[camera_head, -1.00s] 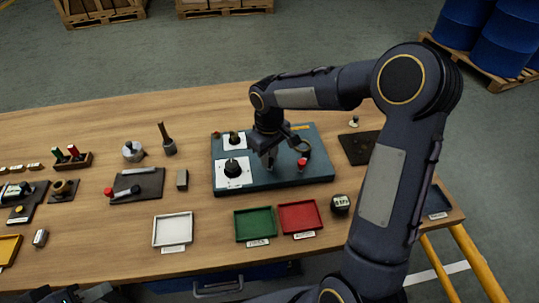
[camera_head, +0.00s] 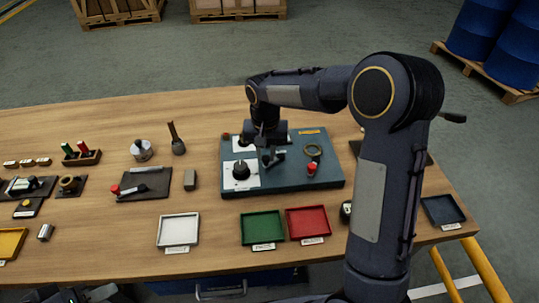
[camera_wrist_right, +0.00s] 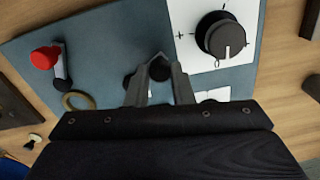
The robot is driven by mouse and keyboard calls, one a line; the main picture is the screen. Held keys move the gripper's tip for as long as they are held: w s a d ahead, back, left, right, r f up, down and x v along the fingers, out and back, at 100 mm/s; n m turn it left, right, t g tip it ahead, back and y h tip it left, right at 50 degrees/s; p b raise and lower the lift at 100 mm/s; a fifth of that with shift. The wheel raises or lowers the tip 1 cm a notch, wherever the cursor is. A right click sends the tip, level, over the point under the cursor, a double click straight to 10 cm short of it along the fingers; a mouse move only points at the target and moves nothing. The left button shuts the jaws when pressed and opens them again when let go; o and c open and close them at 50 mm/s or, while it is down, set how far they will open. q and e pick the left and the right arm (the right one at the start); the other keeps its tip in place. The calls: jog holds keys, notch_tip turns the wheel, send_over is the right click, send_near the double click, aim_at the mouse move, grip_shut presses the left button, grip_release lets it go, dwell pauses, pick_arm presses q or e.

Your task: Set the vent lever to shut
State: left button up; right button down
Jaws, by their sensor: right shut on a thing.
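The blue-grey panel (camera_head: 290,180) on the bench carries a black knob (camera_head: 241,170) on a white plate, a red-tipped lever (camera_head: 312,168) and a brass ring (camera_head: 314,150). My right gripper (camera_head: 270,156) is over the middle of the panel, between knob and red-tipped lever. In the right wrist view its fingertips (camera_wrist_right: 159,70) are closed together around a small dark part, mostly hidden by the fingers. The red-tipped lever (camera_wrist_right: 46,58) is apart from them, at left. I cannot read which part is the vent lever. My left gripper (camera_head: 95,293) shows only partly at the bottom left edge.
White (camera_head: 178,229), green (camera_head: 262,227) and red (camera_head: 307,222) trays line the front of the bench. A black mat (camera_head: 146,186) with another red-ended tool lies left of the panel. My right arm hides part of the bench at right.

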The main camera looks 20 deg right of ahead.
jog(key=shift+w+a+m, duration=0.1)
jog(key=shift+w+m, duration=0.45)
jog(key=shift+m, duration=0.65)
jog(key=shift+w, duration=0.1)
jog(key=c, duration=1.3)
grip_release()
jog(key=shift+o, duration=0.2)
notch_tip(320, 180, up, 8)
